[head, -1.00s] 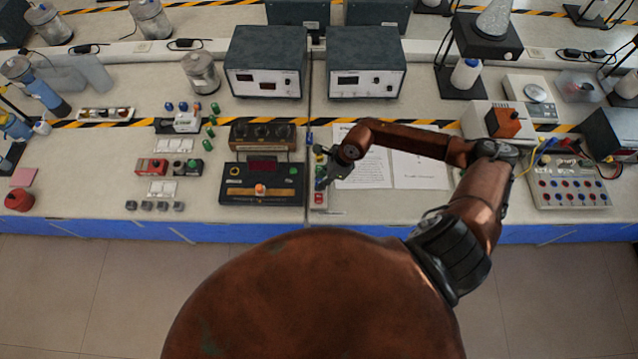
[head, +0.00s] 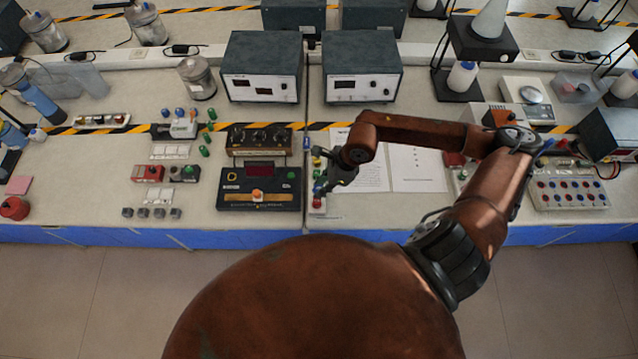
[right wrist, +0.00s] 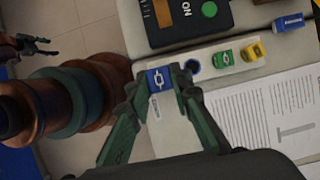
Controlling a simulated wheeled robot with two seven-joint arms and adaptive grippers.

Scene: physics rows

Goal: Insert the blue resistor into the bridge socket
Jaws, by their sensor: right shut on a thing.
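My right gripper (right wrist: 159,88) is shut on a blue block (right wrist: 159,79) with a white resistor symbol, one finger on each side. It is over the front end of a white strip (right wrist: 175,68); I cannot tell whether the block touches it. In the head view my right gripper (head: 322,178) is above the strip, near a red piece (head: 318,202). A dark gripper, apparently my left, shows in the right wrist view (right wrist: 42,47); its opening is unclear.
A black instrument (head: 258,205) with a red display stands just left of the strip. Another blue block (right wrist: 288,22) lies beyond the strip's far end. Paper sheets (head: 418,170) lie to the right. Two power supplies (head: 262,88) (head: 362,88) stand behind.

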